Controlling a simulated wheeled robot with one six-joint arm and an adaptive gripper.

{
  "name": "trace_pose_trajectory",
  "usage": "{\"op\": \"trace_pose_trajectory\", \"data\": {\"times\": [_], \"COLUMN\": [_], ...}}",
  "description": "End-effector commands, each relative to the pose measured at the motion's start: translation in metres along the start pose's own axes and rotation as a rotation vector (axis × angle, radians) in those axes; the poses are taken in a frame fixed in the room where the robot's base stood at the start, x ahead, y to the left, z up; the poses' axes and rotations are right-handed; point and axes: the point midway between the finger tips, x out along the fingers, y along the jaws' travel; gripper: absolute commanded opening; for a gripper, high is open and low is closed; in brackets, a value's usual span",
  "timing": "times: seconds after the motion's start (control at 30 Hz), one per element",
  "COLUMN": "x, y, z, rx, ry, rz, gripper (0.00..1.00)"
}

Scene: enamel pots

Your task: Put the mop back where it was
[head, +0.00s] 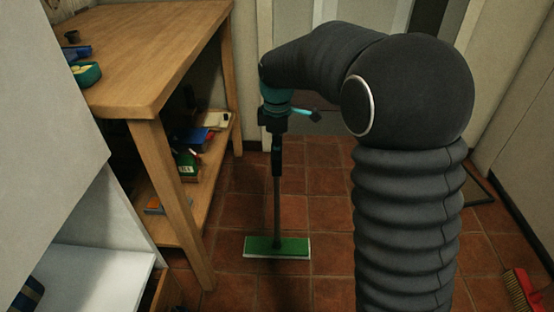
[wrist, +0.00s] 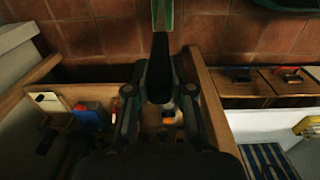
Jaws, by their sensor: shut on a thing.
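The mop stands nearly upright on the tiled floor in the head view, with a flat green head (head: 277,245) edged in white and a thin dark handle (head: 277,190). My gripper (head: 276,138) is shut on the upper part of the handle, beside the wooden table. In the wrist view the dark handle (wrist: 160,65) runs between the fingers of my gripper (wrist: 160,90), and part of the green head shows at the top edge. The handle's top end is hidden by my gripper. I cannot tell whether the head presses on the floor.
A wooden table (head: 150,60) with a loaded lower shelf (head: 205,165) stands left of the mop. A white cabinet (head: 100,280) is at the near left. A red brush (head: 522,290) lies at the lower right. Bare tiles (head: 325,215) lie right of the mop.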

Motion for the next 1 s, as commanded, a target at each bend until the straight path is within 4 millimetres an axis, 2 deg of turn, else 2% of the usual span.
{"op": "trace_pose_trajectory", "data": {"times": [0.3, 0.73, 0.77, 0.83, 1.0], "x": [0.036, 0.042, 0.042, 0.042, 0.042], "y": [0.000, 0.000, 0.000, 0.000, 0.000], "z": [0.000, 0.000, 0.001, 0.000, 0.000], "rx": [0.000, 0.000, 0.000, 0.000, 0.000], "ry": [0.000, 0.000, 0.000, 0.000, 0.000], "rz": [0.000, 0.001, 0.000, 0.000, 0.000], "gripper": [0.00, 0.00, 0.30, 0.47, 0.47]}}
